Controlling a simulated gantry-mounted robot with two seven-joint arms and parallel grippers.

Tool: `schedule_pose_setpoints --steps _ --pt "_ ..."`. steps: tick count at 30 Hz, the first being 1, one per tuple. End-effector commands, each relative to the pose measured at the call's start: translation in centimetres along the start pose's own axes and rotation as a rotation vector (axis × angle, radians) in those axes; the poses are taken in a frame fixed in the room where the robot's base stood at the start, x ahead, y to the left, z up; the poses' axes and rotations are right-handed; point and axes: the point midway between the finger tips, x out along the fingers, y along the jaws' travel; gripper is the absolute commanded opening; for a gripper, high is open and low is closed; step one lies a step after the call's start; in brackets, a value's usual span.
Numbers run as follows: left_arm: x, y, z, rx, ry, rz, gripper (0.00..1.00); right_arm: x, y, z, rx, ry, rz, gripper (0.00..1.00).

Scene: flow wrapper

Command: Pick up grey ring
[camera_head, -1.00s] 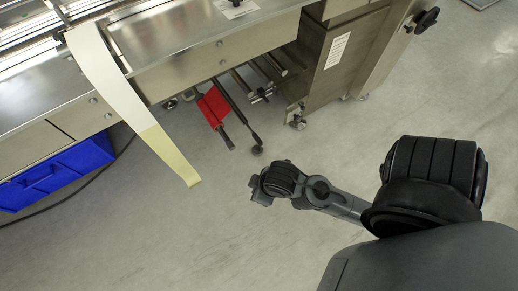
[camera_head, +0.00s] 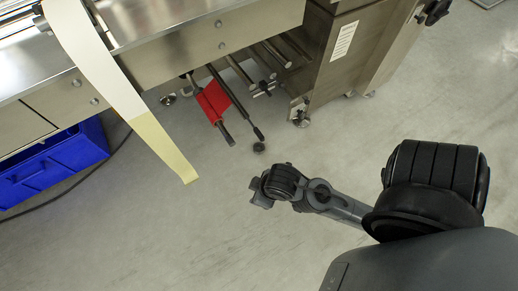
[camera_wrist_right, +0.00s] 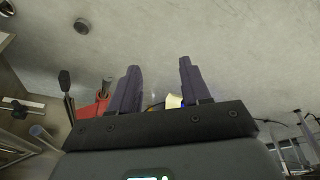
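A small dark grey round piece, which looks like the grey ring (camera_head: 259,147), lies on the floor near the free end of a thin rod. It also shows in the right wrist view (camera_wrist_right: 82,26), up and left of the fingers. Its hole cannot be made out. My right gripper (camera_head: 257,191) is below the ring in the head view, apart from it. In the right wrist view the two fingers (camera_wrist_right: 157,65) stand apart with nothing held between them. My left gripper is not in view.
The steel machine (camera_head: 205,45) fills the top, with rods (camera_head: 235,100) and a red part (camera_head: 212,101) under it. A white and yellow strip (camera_head: 150,135) hangs toward the floor. A blue bin (camera_head: 55,165) stands at left. The floor (camera_head: 170,245) in front is clear.

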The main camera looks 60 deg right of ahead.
Motion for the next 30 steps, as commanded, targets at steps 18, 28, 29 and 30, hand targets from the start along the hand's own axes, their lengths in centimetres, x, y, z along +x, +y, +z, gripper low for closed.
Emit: schedule_pose_setpoints --steps 18,28,29,30 --pt "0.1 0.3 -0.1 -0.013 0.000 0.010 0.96 0.1 0.0 0.0 -0.008 0.000 -0.001 0.94" --pt "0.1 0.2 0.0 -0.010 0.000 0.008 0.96 1.5 0.1 -2.0 -0.438 0.112 0.026 0.94" --pt "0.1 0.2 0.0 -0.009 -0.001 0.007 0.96 2.4 0.0 -2.1 -0.512 0.122 0.031 0.94" --pt "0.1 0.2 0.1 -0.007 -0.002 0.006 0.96 4.0 -0.2 -1.9 -0.618 0.128 0.037 0.94"
